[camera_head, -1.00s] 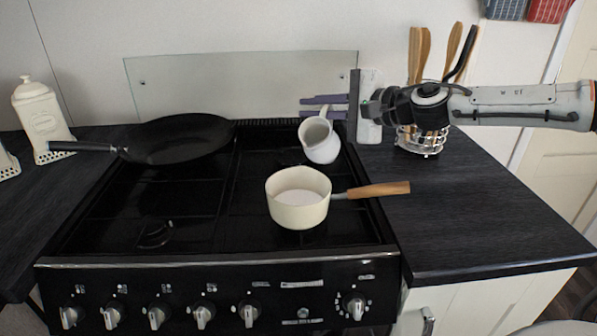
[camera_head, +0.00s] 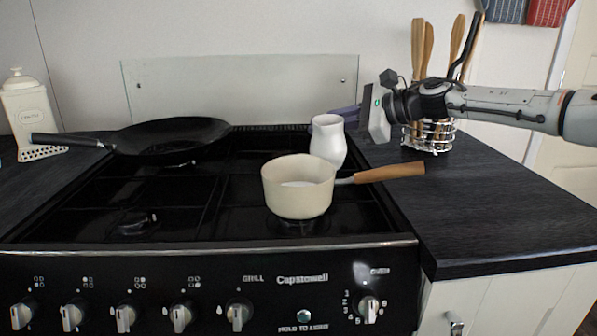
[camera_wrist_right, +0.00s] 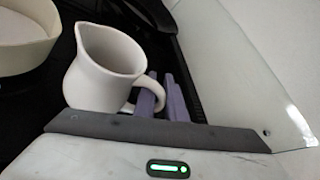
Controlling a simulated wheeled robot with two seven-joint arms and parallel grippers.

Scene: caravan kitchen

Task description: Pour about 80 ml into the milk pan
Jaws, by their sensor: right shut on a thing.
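The cream milk pan (camera_head: 298,190) with a wooden handle pointing right stands on the front right of the hob. A pale white surface shows inside it. A white jug (camera_head: 328,143) is close behind the pan, apart from it in the wrist view and roughly upright. My right gripper (camera_head: 345,117) comes from the right with purple fingers shut on the jug's handle. In the right wrist view the jug (camera_wrist_right: 103,70) shows its open mouth and handle by the fingers (camera_wrist_right: 168,97); its contents cannot be made out. The pan's rim (camera_wrist_right: 30,45) shows at upper left. My left gripper is out of view.
A black frying pan (camera_head: 172,137) sits at the back left of the hob. A glass splashback (camera_head: 230,88) stands behind. A wire utensil holder (camera_head: 430,136) stands near my right arm. The right worktop (camera_head: 480,205) is clear in front.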

